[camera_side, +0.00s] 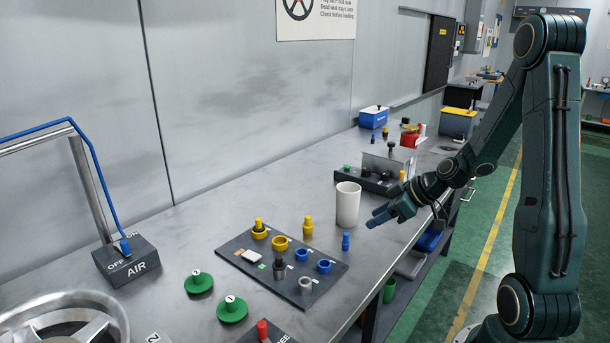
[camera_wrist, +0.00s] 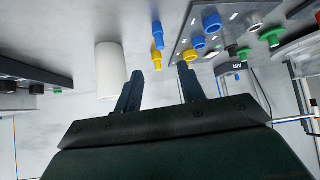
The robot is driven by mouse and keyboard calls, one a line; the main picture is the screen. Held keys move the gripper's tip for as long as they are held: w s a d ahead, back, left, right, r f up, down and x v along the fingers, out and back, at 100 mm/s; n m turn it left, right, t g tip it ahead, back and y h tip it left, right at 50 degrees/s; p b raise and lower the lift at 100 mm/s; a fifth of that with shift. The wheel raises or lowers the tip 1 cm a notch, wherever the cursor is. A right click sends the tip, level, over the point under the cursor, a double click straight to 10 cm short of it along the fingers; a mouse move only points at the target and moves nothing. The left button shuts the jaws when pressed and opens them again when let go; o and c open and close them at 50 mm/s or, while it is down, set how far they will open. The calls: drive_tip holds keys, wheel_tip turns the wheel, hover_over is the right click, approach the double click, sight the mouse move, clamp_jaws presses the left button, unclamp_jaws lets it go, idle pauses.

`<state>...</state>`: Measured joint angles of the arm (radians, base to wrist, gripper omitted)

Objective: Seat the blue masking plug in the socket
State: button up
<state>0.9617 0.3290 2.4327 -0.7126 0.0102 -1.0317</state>
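The blue masking plug (camera_side: 346,242) stands upright on the bare table, right of the dark socket plate (camera_side: 325,289). It also shows at the top of the wrist view (camera_wrist: 157,30). Two blue ring sockets (camera_side: 301,254) (camera_side: 324,266) sit on the plate, both apparently empty; they show in the wrist view too (camera_wrist: 211,22) (camera_wrist: 198,43). My gripper (camera_side: 380,214) is above and to the right of the blue plug in the side view, apart from it. In the wrist view its two fingers (camera_wrist: 159,72) are spread with nothing held between them.
A yellow plug (camera_side: 308,228) stands near the blue one, and a white cup (camera_side: 347,204) behind them. The plate also carries yellow, black and grey parts. Green discs (camera_side: 199,283) and an AIR box (camera_side: 126,260) are at left. A dark tray (camera_side: 365,181) stands further back.

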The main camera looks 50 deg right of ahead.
sight(347, 234)
drive_tip(key=shift+x, duration=4)
drive_tip(key=shift+a, duration=0.1)
drive_tip(key=shift+x, duration=2.6)
clamp_jaws()
